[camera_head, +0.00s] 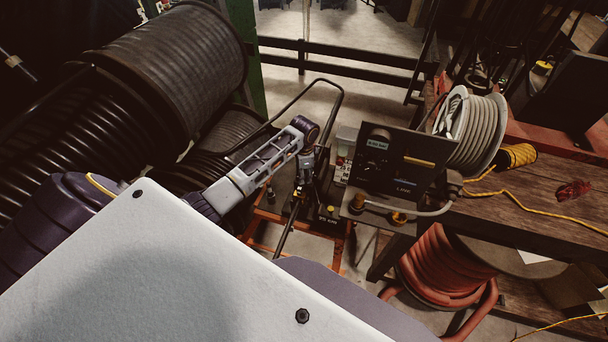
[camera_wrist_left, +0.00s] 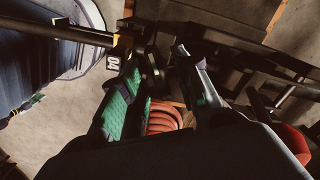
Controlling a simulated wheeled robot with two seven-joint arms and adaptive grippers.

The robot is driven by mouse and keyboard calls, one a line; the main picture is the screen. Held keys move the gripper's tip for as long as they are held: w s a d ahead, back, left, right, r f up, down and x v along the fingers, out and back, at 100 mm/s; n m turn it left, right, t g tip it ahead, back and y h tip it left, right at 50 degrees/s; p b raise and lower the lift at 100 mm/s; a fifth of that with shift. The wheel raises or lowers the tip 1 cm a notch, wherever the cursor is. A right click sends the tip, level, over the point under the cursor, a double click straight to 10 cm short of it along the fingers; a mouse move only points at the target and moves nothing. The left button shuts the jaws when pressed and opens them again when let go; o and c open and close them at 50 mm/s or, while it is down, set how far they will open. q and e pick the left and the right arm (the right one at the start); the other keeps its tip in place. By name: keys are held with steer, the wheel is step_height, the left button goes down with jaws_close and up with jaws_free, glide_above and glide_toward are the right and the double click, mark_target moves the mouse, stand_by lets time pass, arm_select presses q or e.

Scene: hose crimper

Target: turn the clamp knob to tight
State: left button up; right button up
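The crimper stands in the middle of the head view, with a dark upright panel (camera_head: 393,160) marked LINE. Two orange-brass fittings sit at the panel's foot, one of them here (camera_head: 398,217). I cannot make out for certain which part is the clamp knob. My left gripper (camera_head: 303,192) points down just left of the panel, small and dark there. My right gripper is not in view.
Large black hose reels (camera_head: 180,60) fill the left. A grey hose reel (camera_head: 472,128) stands on the wooden bench (camera_head: 540,195) at right. An orange frame (camera_head: 265,232) and a black rail lie near my left arm.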

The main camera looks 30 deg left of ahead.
arm_select(q)
steer(key=shift+r, duration=0.75)
step_height(320, 180, up, 10)
steer(key=shift+r, duration=0.2)
steer(key=shift+s+f, duration=0.1)
stand_by(0.8)
